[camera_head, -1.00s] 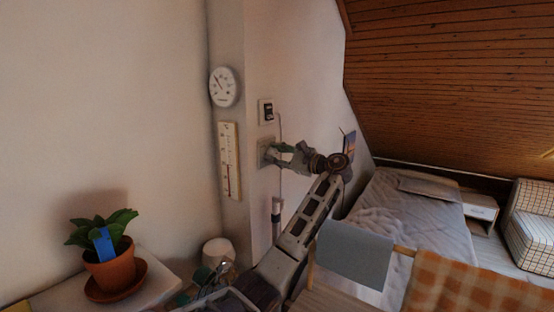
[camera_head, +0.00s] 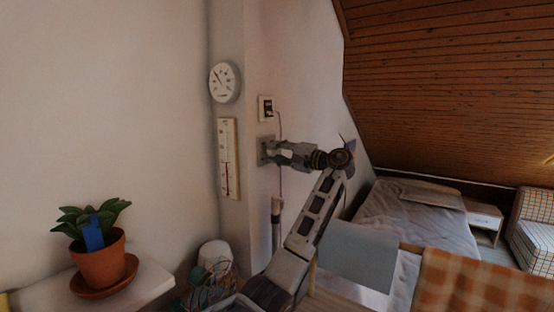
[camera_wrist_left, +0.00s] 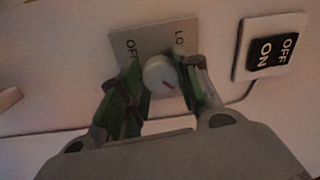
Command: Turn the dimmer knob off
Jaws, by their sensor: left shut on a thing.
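The dimmer knob (camera_wrist_left: 160,75) is a round white knob with a red mark, on a grey wall plate lettered OFF and LO. In the left wrist view the red mark points to the lower right. My left gripper (camera_wrist_left: 164,88) has its green-padded fingers on either side of the knob and is shut on it. In the head view the left gripper (camera_head: 272,152) reaches the wall plate (camera_head: 262,149) and hides the knob. My right gripper is not in view.
A thermometer (camera_head: 228,158) and round dial (camera_head: 224,82) hang left.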

